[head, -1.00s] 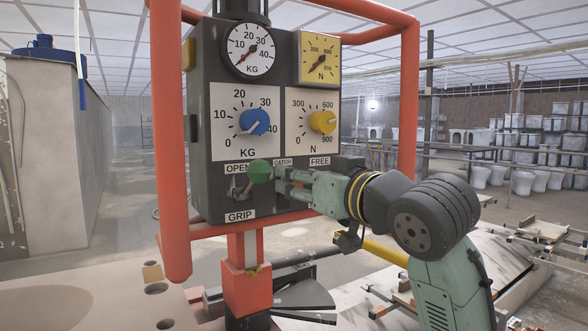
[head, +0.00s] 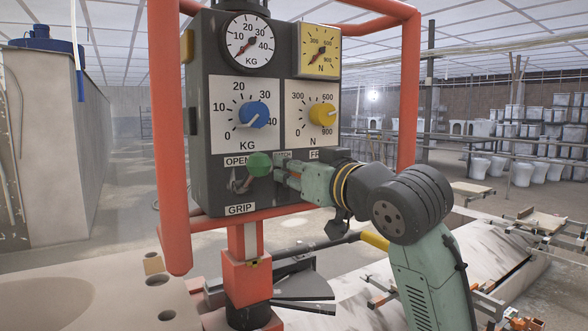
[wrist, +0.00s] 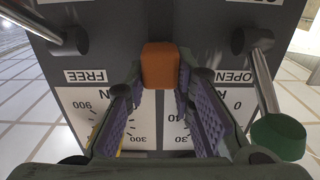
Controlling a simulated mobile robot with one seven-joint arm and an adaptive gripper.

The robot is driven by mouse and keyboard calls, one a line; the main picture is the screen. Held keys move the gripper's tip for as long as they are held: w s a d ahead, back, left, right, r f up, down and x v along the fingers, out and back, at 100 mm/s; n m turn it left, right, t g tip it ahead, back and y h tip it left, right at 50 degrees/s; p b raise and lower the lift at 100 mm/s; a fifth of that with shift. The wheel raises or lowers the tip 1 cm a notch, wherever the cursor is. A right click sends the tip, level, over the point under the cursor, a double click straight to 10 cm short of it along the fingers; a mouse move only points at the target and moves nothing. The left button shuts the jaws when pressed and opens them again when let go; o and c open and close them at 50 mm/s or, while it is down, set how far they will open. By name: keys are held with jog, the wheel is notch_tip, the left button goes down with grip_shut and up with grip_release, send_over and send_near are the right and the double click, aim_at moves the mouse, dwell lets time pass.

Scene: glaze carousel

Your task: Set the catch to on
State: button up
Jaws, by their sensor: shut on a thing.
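The grey control panel (head: 199,110) stands in a red frame, with a partly covered CATCH label (head: 283,155) between the OPEN and FREE labels. The catch shows in the wrist view as an orange block (wrist: 160,66) on the panel face. My gripper (head: 278,170) reaches the panel from the right, just below that label. In the wrist view its purple-padded fingers (wrist: 160,90) are shut on the orange block from both sides. In the head view the catch is hidden behind my fingers and the green knob. I cannot read any on or off mark.
A lever with a green knob (head: 259,164) stands close beside my fingers, on the OPEN/GRIP side. Another metal lever (wrist: 30,22) is on the FREE side. Blue (head: 254,114) and yellow (head: 322,114) dials sit above. Red frame bars (head: 408,100) flank the panel.

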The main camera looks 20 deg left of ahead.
grip_shut()
notch_tip(320, 180, down, 5)
jog(key=b, duration=0.3)
jog(key=shift+r, duration=0.3)
jog(key=o, duration=0.7)
grip_release()
